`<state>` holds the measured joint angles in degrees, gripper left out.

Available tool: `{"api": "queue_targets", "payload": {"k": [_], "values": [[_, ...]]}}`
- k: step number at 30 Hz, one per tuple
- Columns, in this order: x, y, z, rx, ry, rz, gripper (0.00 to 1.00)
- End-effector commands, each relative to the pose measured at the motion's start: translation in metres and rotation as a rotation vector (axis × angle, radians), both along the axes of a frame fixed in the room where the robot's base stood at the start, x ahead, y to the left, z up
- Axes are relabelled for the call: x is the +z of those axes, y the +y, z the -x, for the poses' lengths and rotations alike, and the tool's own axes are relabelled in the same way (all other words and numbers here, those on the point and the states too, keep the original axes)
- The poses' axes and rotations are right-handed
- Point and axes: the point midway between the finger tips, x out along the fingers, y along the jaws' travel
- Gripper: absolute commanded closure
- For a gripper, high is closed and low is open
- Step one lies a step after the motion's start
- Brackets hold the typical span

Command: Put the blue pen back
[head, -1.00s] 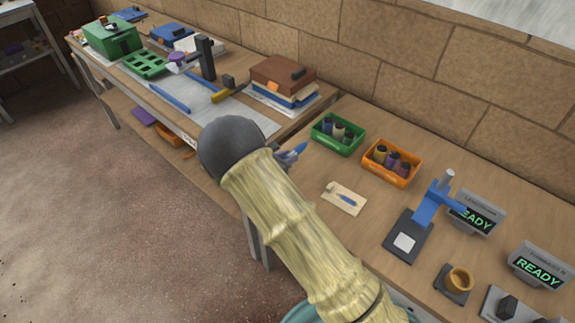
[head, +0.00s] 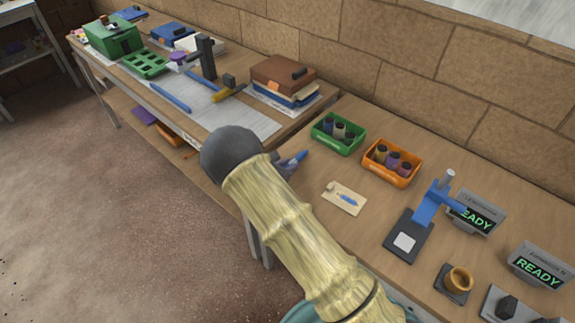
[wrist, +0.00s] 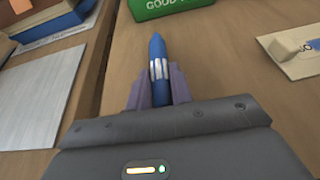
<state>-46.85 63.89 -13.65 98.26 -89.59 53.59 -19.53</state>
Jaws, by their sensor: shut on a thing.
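The blue pen (wrist: 157,50), with pale bands around its middle, stands out between the fingers of my gripper (wrist: 158,88) in the wrist view. My gripper is shut on it, with the pen's tip pointing away from me. In the head view the pen (head: 297,157) shows just past my arm, near the left edge of the right-hand bench, and my gripper (head: 283,164) is mostly hidden behind my arm. A cream card (head: 343,207) with a blue pen-shaped mark lies on the bench to the right of the held pen. The card (wrist: 302,66) also shows at the right of the wrist view.
A green bin (head: 331,148) and an orange bin (head: 378,178) with small cylinders stand behind the card. A blue-armed press (head: 405,246) and two READY displays stand to the right. A brown box (head: 282,74) on books and blue rods (head: 170,98) are on the left bench.

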Motion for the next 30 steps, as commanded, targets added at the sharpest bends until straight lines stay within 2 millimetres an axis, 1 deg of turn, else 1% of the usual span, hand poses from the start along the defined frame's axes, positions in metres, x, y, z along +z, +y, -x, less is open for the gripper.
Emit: {"api": "queue_targets", "payload": {"k": [1, 2, 3, 4, 11, 16, 20, 30], "values": [[-0.001, 0.0, 0.0, 0.0, 0.0, 0.0, 0.74], [-0.001, 0.0, 0.0, 0.0, 0.0, 0.0, 0.68], [-0.001, 0.0, 0.0, 0.0, 0.0, 0.0, 0.6], [-0.001, 0.0, 0.0, 0.0, 0.0, 0.0, 0.56], [-0.001, 0.0, 0.0, 0.0, 0.0, 0.0, 0.56], [0.003, 0.002, 0.001, 0.002, 0.0, -0.001, 0.56], [0.008, 0.012, 0.013, 0.004, 0.0, 0.0, 0.56], [0.033, 0.049, 0.061, 0.005, -0.001, -0.001, 0.56]]}}
